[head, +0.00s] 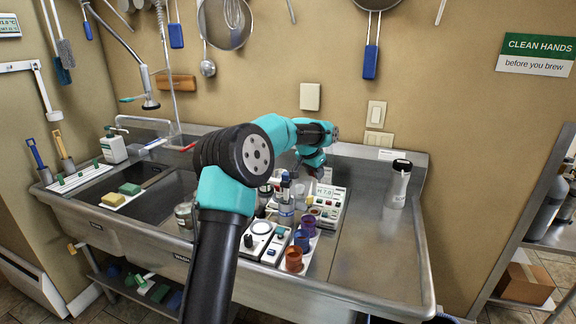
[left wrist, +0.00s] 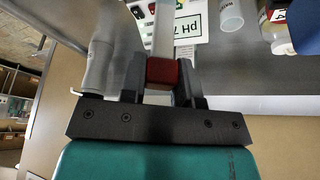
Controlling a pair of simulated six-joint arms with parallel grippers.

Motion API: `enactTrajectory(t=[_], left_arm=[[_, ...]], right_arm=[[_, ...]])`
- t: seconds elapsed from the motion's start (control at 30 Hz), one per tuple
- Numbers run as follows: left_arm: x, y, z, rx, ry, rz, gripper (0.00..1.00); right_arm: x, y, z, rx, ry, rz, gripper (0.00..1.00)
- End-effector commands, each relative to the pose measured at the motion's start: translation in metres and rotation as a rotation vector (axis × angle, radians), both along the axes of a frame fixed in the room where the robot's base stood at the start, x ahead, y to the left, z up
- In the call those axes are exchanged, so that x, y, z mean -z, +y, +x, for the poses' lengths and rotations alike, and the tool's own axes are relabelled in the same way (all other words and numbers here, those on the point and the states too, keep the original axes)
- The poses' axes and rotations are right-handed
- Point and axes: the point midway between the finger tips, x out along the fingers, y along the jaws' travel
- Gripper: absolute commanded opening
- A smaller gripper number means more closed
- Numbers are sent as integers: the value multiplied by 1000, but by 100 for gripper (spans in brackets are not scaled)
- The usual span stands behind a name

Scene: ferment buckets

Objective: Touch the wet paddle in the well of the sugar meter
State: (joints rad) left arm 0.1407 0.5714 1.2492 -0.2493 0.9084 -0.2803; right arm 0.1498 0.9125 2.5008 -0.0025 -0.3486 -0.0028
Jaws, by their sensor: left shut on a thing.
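My left gripper (head: 314,166) is over the back of the steel counter, mostly hidden behind its own arm in the head view. In the left wrist view its fingers (left wrist: 162,72) are shut on the red grip of a pale-shafted tool, which I take as the paddle (left wrist: 163,38). Whether the paddle is wet cannot be told. A white meter with a display (head: 332,193) stands below the gripper; its "pH 7" display panel (left wrist: 190,27) shows in the wrist view. Small white devices (head: 262,227) stand in front; which is the sugar meter is unclear. My right gripper is not in view.
Orange (head: 293,260), blue (head: 301,239) and purple (head: 308,223) cups stand at the front of the instruments. The steel counter (head: 375,250) is clear between. Sink basins with sponges (head: 130,188) lie left.

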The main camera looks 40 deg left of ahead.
Motion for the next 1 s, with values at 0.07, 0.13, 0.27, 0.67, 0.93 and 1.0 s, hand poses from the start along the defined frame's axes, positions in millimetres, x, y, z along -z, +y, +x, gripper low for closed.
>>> enactTrajectory(t=[0.07, 0.13, 0.27, 0.67, 0.93, 1.0], left_arm=[[0, -13, -1, 30, 0, 1, 6], [0, -17, -1, 40, 0, 0, 6], [0, -17, -1, 41, 0, 1, 6], [6, -16, -1, 39, 1, 1, 6], [25, -15, -1, 38, 1, 1, 6], [30, -15, -1, 38, 1, 1, 6]], right_arm=[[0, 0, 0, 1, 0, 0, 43], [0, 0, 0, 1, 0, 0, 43], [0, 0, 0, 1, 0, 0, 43], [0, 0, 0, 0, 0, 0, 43], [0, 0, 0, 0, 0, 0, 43], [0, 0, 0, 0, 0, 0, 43]])
